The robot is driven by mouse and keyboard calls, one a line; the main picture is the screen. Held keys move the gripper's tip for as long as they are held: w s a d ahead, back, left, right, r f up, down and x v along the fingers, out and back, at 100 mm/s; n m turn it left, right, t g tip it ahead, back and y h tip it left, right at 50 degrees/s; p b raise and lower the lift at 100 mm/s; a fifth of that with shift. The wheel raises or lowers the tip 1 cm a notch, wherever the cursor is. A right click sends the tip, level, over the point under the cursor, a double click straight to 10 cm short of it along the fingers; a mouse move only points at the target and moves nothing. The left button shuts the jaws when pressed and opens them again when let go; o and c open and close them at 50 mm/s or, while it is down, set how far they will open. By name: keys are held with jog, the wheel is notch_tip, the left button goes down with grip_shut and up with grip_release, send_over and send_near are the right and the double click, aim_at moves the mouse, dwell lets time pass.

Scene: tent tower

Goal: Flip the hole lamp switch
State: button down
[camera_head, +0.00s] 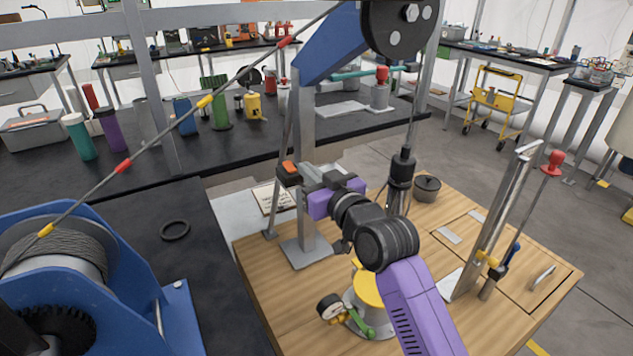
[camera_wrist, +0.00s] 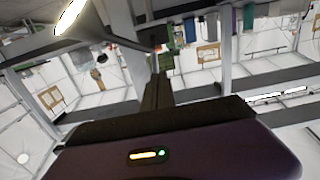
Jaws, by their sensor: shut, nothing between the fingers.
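A small dark box with an orange top (camera_head: 289,169) sits beside the upright grey post in the head view. It looks like the lamp switch, but I cannot tell which way it is set. My gripper (camera_head: 308,178), with its purple body, is close to the post and box. Its fingers are shut and empty, and I cannot tell whether they touch the box. In the wrist view the closed dark fingers (camera_wrist: 157,88) point up the picture. A bright glowing shape, perhaps a lamp (camera_wrist: 70,17), shows at the upper left there.
A blue winch (camera_head: 60,270) stands at the lower left. The wooden table (camera_head: 275,290) holds a yellow-topped gauge fitting (camera_head: 368,290), a dark pot (camera_head: 427,189) and a slanted metal rail (camera_head: 497,220). A black bench (camera_head: 150,170) with bottles lies behind.

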jog(key=s+d, duration=0.1)
jog(key=s+d+f, duration=0.1)
jog(key=s, duration=0.1)
dwell(0.4)
